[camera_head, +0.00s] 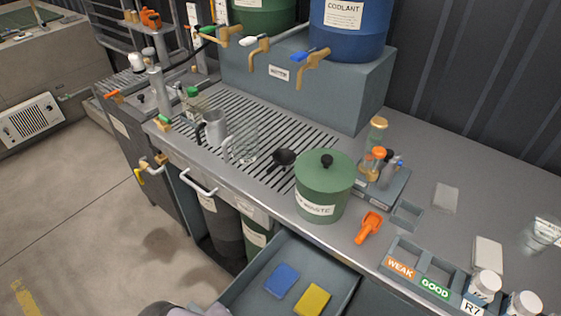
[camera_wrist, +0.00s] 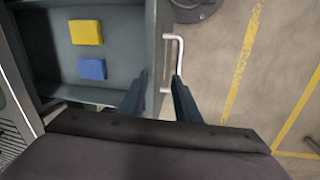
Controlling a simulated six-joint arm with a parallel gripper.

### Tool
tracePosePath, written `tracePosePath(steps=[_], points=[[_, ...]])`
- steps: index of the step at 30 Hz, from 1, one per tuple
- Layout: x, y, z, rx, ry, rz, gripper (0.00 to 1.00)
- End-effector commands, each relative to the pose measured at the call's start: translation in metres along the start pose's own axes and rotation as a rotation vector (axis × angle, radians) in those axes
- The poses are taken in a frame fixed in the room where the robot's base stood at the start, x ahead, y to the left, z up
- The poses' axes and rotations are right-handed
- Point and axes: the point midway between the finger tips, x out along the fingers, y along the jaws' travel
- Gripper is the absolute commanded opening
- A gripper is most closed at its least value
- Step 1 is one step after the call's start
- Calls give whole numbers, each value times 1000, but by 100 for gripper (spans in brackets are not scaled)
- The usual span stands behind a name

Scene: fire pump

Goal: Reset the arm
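My gripper (camera_wrist: 160,75) shows in the wrist view with its two dark fingers apart and nothing visible held between them. It is over the front of an open grey drawer (camera_wrist: 118,18). The drawer's pale bar handle (camera_wrist: 180,52) lies just beyond the fingertips; I cannot tell whether a finger touches it. In the head view the open drawer (camera_head: 335,262) shows at the bottom centre, and the fingers are out of sight. Only a rounded grey part of my arm shows at the bottom edge there.
A blue block (camera_head: 282,280) and a yellow block (camera_head: 312,300) lie in the drawer. A green lidded waste pot (camera_head: 324,185), an orange scoop (camera_head: 369,227) and a labelled tray (camera_head: 440,268) stand on the counter above. Open floor (camera_wrist: 222,70) lies right of the drawer in the wrist view.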

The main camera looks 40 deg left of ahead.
Motion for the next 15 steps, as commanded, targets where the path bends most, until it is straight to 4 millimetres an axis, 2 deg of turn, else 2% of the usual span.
tracePosePath(steps=[1, 5, 8, 12, 15], points=[[-2, 18, 1, 41, -8, -5, 29], [-2, 63, 8, 146, -29, -19, 29], [-3, 104, 21, 249, -48, -33, 29], [-4, 165, 50, 419, -73, -55, 29], [-5, 202, 78, 539, -89, -72, 29]])
